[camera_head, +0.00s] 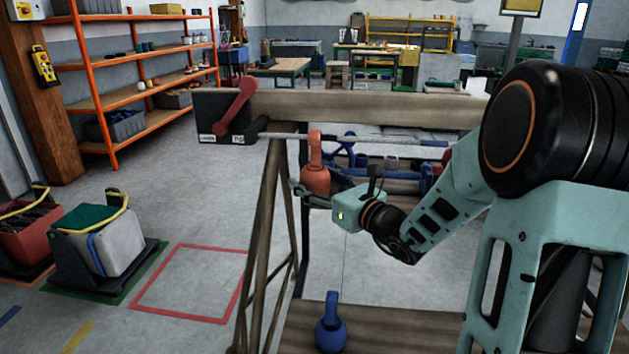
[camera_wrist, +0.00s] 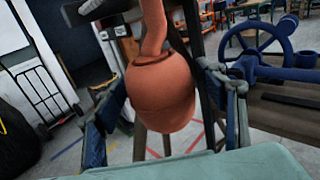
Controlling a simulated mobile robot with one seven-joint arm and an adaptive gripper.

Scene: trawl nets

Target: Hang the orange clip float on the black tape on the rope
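The orange clip float (camera_head: 315,180) is upright in the air at the rope, with its clip loop pointing up. It fills the wrist view's middle (camera_wrist: 160,98). My gripper (camera_head: 313,190) reaches it from the lower right. In the wrist view its two blue fingers (camera_wrist: 161,85) lie along both sides of the float's body and appear to touch it. The pale rope (camera_head: 385,141) runs left to right below the beam. The float's loop overlaps the rope in the head view; I cannot tell whether it is around it. No black tape can be made out.
A wooden beam (camera_head: 370,109) spans above the rope, with a red lever (camera_head: 236,104) at its left. A blue float (camera_head: 331,327) stands on the lower bench. A blue handwheel (camera_wrist: 262,45) sits right of the float. Crates (camera_head: 107,240) and marked floor lie left.

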